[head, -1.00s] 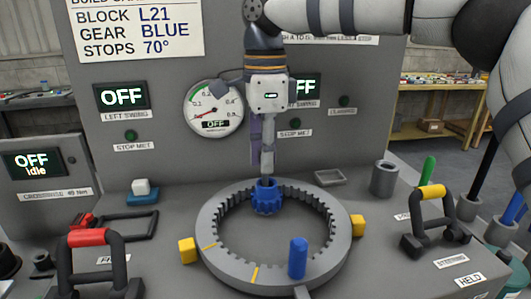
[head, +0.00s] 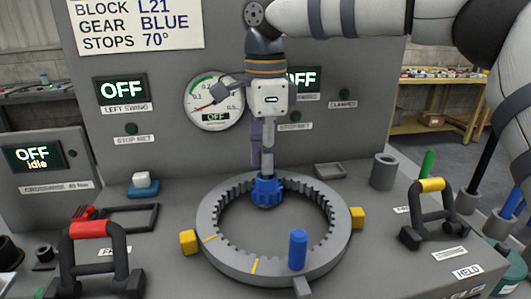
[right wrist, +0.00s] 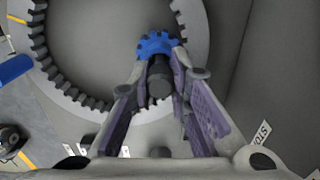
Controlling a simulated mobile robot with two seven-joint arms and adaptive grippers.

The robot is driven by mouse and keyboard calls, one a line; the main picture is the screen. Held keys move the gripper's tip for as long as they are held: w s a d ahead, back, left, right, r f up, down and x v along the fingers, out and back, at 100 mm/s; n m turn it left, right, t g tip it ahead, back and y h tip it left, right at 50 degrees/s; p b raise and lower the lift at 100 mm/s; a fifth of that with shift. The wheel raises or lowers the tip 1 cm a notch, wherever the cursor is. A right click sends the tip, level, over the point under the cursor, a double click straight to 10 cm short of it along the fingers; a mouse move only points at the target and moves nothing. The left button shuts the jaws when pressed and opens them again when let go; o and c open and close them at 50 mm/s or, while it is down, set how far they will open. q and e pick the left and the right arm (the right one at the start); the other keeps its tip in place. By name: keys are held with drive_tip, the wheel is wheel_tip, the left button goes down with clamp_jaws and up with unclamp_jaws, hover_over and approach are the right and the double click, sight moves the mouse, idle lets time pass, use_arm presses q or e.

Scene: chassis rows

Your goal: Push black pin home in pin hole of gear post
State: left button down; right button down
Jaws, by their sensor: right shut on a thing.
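The blue gear (head: 266,191) sits at the back inner edge of the grey toothed ring (head: 212,245). My right gripper (head: 266,172) points straight down over the gear, its fingertips close to the gear's top. In the right wrist view, the gripper (right wrist: 162,60) is shut on the black pin (right wrist: 158,86), a dark round piece between the fingers, above the blue gear (right wrist: 155,44). The pin's lower end, the pin hole and the gear post are hidden, so I cannot tell how deep the pin sits. My left gripper is not in view.
A blue peg (head: 298,250) stands on the ring's front right. Yellow blocks (head: 188,242) flank the ring. A red-topped handle (head: 90,232) stands front left and a yellow-topped handle (head: 432,186) right. A panel with a gauge (head: 215,101) rises behind the gripper.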

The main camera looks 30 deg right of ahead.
drive_tip(key=shift+f, duration=0.3)
drive_tip(key=shift+f, duration=0.55)
drive_tip(key=c, duration=1.4)
unclamp_jaws()
wheel_tip(320, 180, up, 12)
drive_tip(key=shift+w, duration=0.1)
